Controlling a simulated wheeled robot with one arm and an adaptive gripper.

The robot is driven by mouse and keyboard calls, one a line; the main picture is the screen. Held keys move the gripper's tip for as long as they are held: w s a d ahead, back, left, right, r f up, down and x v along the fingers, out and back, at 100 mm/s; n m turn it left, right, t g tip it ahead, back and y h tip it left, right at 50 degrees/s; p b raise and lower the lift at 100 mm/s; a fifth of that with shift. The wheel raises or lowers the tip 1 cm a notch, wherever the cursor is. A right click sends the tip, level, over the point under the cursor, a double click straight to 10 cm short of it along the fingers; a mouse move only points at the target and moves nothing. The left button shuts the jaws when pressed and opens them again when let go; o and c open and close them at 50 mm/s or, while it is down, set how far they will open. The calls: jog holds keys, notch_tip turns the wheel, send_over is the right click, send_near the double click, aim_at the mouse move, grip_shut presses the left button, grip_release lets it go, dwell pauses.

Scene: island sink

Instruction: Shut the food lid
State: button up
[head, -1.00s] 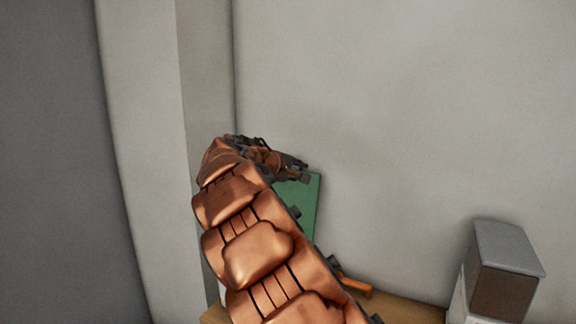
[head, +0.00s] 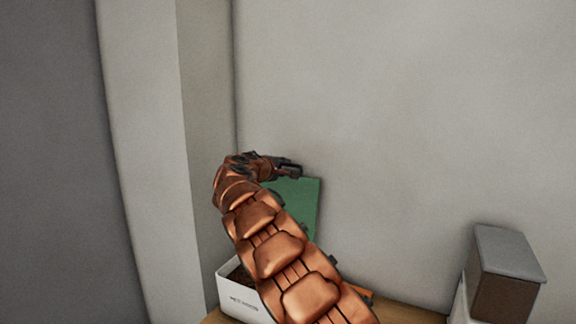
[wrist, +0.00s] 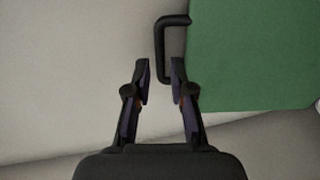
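The food lid is a green panel (head: 304,205) standing raised behind a white box (head: 242,297) with dark contents, partly hidden by my arm. In the wrist view the green lid (wrist: 255,55) fills the upper right, with a black C-shaped handle (wrist: 160,48) on its left edge. My gripper (head: 296,170) is at the lid's top edge in the head view. In the wrist view its fingers (wrist: 161,72) are apart, with the lower end of the handle's bar showing between the tips. Whether they touch the handle I cannot tell.
A wooden surface (head: 398,313) carries the box. An orange object (head: 364,294) lies right of my arm. A grey-topped brown and white container (head: 505,270) stands at the right. Walls close in behind and to the left.

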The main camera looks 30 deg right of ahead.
aim_at(290, 165)
jog(key=shift+p+x, duration=0.3)
jog(key=shift+x, duration=1.3)
jog(key=shift+c, duration=0.4)
grip_shut()
